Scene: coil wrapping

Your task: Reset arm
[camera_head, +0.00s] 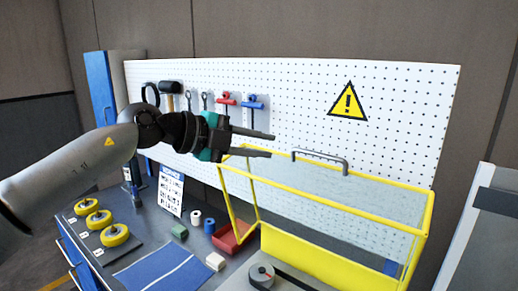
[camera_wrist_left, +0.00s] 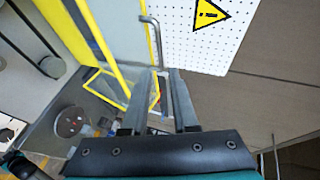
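My left arm reaches in from the left in the head view. Its gripper (camera_head: 271,145) is raised above the bench, with the two dark fingers apart and nothing between them. The fingers point right, near the upper left corner of the yellow-framed guard (camera_head: 345,259); I cannot tell the exact gap to it. In the left wrist view the two fingers (camera_wrist_left: 160,88) also stand apart and empty, with the guard's grey handle (camera_wrist_left: 157,40) beyond them. My right arm and gripper are not in view.
The bench holds yellow rolls (camera_head: 115,235), a blue mat (camera_head: 165,270), a red bin (camera_head: 233,238), small spools (camera_head: 195,217) and a grey coil (camera_head: 261,276). Behind stands a white pegboard (camera_head: 300,100) with hanging tools. A grey panel (camera_head: 490,230) stands at right.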

